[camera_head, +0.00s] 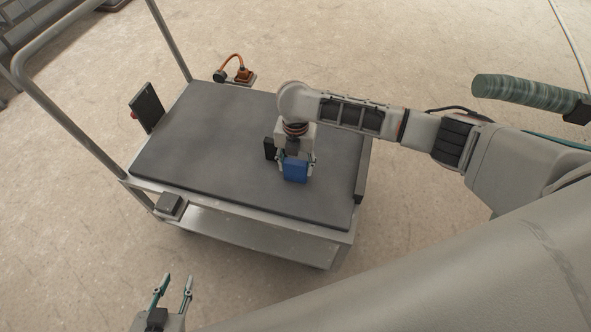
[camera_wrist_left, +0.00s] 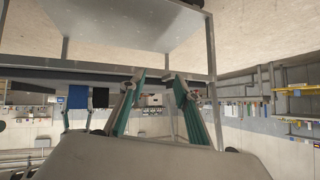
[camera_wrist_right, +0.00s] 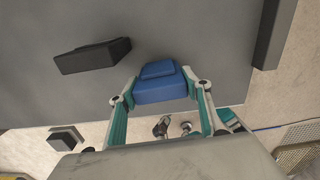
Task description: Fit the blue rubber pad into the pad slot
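The blue rubber pad (camera_head: 295,170) is between the fingers of my right gripper (camera_head: 296,164), over the dark top of the cart. In the right wrist view the pad (camera_wrist_right: 160,90) spans the gap between both fingertips (camera_wrist_right: 160,88), which meet its sides. My right gripper is shut on it. I cannot tell whether the pad touches the cart top. A black block (camera_head: 269,148) stands just beside the pad, and it also shows in the right wrist view (camera_wrist_right: 92,56). I cannot make out the pad slot. My left gripper (camera_head: 174,280) is open and empty, off the cart's front.
The cart top (camera_head: 210,130) is mostly bare. A dark upright panel (camera_head: 147,107) stands at its left edge, a black bar (camera_head: 362,172) at its right edge, and a small box (camera_head: 169,205) at its front left corner. A metal handrail (camera_head: 62,115) rises at left.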

